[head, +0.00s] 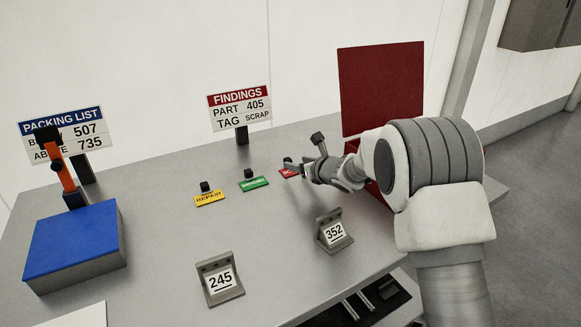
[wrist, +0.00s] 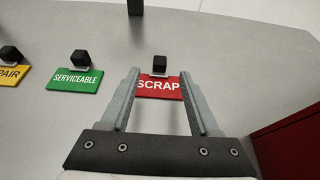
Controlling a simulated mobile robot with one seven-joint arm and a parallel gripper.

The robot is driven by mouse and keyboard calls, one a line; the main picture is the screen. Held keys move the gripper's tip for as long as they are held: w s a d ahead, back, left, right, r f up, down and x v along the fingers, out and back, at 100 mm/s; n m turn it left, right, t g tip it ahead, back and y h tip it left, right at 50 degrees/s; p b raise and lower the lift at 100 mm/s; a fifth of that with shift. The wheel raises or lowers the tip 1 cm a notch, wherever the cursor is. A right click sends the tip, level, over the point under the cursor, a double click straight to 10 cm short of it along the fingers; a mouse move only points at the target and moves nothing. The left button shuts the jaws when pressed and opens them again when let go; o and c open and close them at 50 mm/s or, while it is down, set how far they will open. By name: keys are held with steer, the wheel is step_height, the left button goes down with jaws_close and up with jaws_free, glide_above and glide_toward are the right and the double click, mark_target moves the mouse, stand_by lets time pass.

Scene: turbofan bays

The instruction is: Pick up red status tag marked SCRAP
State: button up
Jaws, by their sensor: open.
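The red status tag marked SCRAP (wrist: 158,88) lies flat on the grey table, with a small black block (wrist: 159,64) standing at its far edge. In the head view the red tag (head: 288,173) is partly covered by my gripper (head: 300,168). My gripper also shows in the wrist view (wrist: 160,80), open, with one finger on each side of the tag's middle. The fingers overlap the tag's left and right ends in the picture; nothing is held between them. I cannot tell the height of the fingertips above the table.
A green SERVICEABLE tag (head: 254,184) and a yellow REPAIR tag (head: 209,198) lie to the left. Number stands 352 (head: 334,232) and 245 (head: 220,280) are nearer. A FINDINGS sign (head: 239,106) stands behind. A red bin (wrist: 290,143) is at right; a blue-topped box (head: 72,240) is at left.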

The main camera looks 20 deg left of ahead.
mark_target(290, 160)
steer(key=shift+x, duration=2.55)
jaws_close()
